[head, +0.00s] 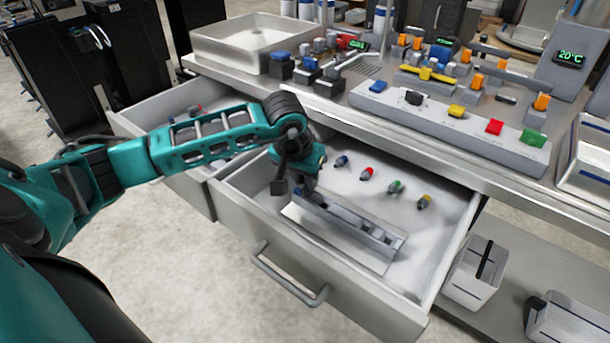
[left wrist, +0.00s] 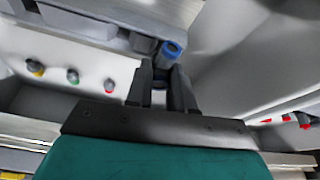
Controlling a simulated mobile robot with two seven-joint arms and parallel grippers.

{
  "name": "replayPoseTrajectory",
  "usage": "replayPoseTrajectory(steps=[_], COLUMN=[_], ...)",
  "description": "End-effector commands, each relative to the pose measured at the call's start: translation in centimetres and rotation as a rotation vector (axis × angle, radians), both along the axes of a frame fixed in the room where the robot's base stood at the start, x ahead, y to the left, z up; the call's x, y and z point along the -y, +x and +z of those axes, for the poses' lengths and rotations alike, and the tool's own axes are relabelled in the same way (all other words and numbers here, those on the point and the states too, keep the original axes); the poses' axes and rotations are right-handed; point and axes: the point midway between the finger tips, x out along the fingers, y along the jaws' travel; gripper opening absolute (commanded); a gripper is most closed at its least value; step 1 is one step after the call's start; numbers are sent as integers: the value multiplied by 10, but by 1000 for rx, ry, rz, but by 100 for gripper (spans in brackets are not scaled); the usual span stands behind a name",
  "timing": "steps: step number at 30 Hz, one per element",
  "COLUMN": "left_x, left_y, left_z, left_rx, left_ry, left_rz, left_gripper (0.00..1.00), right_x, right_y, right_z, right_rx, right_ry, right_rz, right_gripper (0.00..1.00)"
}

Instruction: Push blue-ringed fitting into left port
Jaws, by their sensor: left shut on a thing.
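My left gripper (head: 308,192) is at the left end of the grey port block (head: 362,228) in the open drawer. In the left wrist view the left gripper (left wrist: 162,75) is shut on the blue-ringed fitting (left wrist: 172,49), whose blue ring shows just past the fingertips, close to the block (left wrist: 85,22). The gripper hides the left port, so I cannot tell whether the fitting is in it. My right gripper is not in view.
Red (head: 367,173), green (head: 396,186) and yellow (head: 424,201) ringed fittings lie in a row behind the block. The drawer walls (head: 460,240) surround this space. The counter with a button panel (head: 450,125) overhangs the back. A second open drawer (head: 150,112) is at left.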

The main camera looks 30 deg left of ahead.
Motion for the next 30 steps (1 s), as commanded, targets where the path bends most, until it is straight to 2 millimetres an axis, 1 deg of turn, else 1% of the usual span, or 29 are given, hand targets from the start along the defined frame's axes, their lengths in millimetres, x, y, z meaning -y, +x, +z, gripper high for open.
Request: replayPoseTrajectory(steps=[1,10,11,19,30], left_x=[0,0,0,0,0], left_y=[0,0,0,0,0], left_z=[-4,-14,-11,-11,-11], left_rx=[0,2,2,1,0], left_ry=[0,0,0,0,0], left_rz=[0,0,0,0,0], left_gripper=[0,0,25,51,52], right_x=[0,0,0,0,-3], right_y=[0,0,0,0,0], right_z=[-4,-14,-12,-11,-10], right_rx=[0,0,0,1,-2], right_ry=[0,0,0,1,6], right_rz=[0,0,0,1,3], right_gripper=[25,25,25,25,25])
